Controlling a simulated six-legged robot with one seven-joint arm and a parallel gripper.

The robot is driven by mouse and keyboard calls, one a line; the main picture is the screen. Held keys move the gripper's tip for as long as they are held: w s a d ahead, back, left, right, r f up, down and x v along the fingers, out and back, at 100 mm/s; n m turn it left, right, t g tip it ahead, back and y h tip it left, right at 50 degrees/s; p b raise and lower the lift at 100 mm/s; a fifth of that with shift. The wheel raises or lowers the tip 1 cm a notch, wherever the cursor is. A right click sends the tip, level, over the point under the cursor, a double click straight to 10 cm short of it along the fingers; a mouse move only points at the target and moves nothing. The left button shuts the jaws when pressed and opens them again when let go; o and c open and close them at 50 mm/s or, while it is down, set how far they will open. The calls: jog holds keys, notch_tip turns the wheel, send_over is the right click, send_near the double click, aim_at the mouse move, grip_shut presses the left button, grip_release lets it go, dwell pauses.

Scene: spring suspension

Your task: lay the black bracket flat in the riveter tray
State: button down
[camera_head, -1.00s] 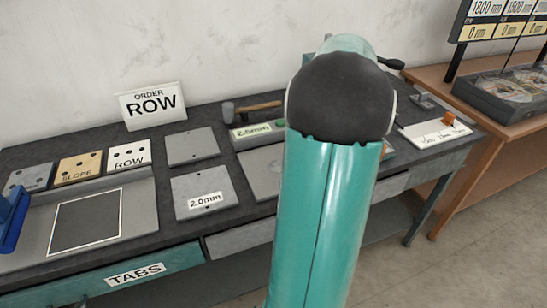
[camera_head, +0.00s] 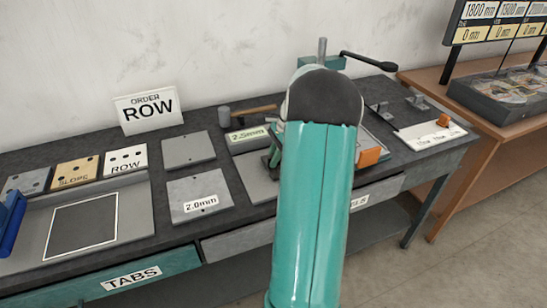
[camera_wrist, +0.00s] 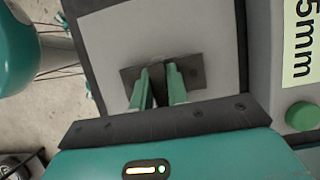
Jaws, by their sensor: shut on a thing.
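In the wrist view my gripper (camera_wrist: 158,84) has its two green fingers shut on the black bracket (camera_wrist: 190,68), a small dark plate. The bracket shows over a light grey panel (camera_wrist: 105,40) with a dark edge, which looks like the riveter tray. It appears roughly level with that panel; I cannot tell whether it touches. In the head view the riveter (camera_head: 322,52), with its black-handled lever, stands behind my teal arm. A grey plate (camera_head: 252,178) shows left of my arm.
A 2.5mm label (camera_wrist: 302,48) and a green button (camera_wrist: 303,116) lie close right in the wrist view. A hammer (camera_head: 250,112), a 2.0mm plate (camera_head: 200,197), an ORDER ROW sign (camera_head: 149,108) and an orange block (camera_head: 370,156) are on the bench.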

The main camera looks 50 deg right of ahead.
jog(key=shift+w, duration=0.1)
jog(key=shift+f, duration=0.2)
jog(key=c, duration=1.4)
grip_release()
jog(key=shift+o, duration=0.2)
jog(key=v, duration=1.2)
jog(key=shift+r, duration=0.2)
